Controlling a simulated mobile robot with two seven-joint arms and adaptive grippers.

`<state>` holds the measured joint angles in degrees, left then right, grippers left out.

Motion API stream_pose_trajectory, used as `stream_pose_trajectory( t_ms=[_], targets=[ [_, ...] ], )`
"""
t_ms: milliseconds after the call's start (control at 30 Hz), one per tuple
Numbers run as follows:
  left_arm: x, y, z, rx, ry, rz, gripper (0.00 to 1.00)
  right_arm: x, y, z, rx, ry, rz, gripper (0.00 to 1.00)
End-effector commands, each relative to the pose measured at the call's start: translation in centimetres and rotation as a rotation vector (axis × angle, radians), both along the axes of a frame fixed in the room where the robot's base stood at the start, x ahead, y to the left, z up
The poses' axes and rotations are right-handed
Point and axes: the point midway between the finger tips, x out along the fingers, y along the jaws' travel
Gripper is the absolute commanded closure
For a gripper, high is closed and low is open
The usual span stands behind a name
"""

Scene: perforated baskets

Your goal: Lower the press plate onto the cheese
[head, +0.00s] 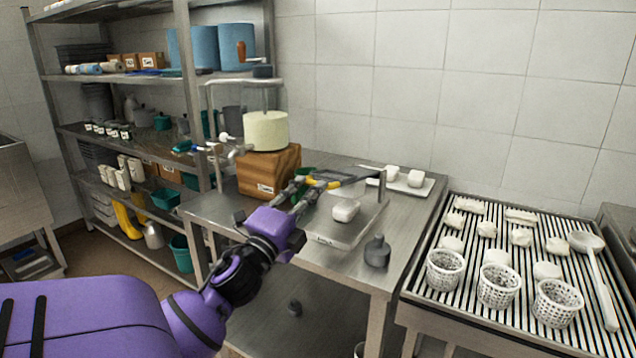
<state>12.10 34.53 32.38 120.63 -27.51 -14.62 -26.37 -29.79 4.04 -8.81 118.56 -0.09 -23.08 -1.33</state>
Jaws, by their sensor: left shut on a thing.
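A small white cheese block (345,211) lies on a steel board (352,233) with a post. My left gripper (308,187) is at the board's left end, shut on what looks like a thin bar (352,179) reaching towards the post. Its fingertips are hard to make out. My right gripper is out of view.
A white tray (425,186) with white pieces lies at the table's back. A dark weight (377,251) stands at the front right. Perforated baskets (497,286) and a ladle (597,272) are on the slatted drain table. Loaded shelves (190,80) stand at left.

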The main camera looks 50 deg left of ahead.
Motion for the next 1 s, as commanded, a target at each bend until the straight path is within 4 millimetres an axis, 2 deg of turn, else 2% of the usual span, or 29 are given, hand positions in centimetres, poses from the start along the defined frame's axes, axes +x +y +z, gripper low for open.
stream_pose_trajectory(
  t_ms=[33, 100, 400, 600, 1000],
  targets=[
    [-0.1, 0.0, -1.9, -0.003, 0.011, -0.002, 1.0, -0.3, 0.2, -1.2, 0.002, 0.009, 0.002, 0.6],
    [-0.3, -0.1, -3.1, -0.003, 0.01, -0.003, 1.0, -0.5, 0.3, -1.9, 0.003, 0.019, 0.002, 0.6],
    [-0.6, -0.2, -7.0, -0.006, 0.01, -0.002, 1.0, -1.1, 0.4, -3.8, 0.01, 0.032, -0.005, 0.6],
    [-0.5, -0.2, -8.0, -0.004, 0.009, -0.002, 1.0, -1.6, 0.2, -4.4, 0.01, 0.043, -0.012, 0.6],
    [-0.5, -0.2, -8.3, -0.006, 0.011, -0.003, 1.0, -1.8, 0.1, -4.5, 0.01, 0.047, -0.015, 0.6]
  ],
)
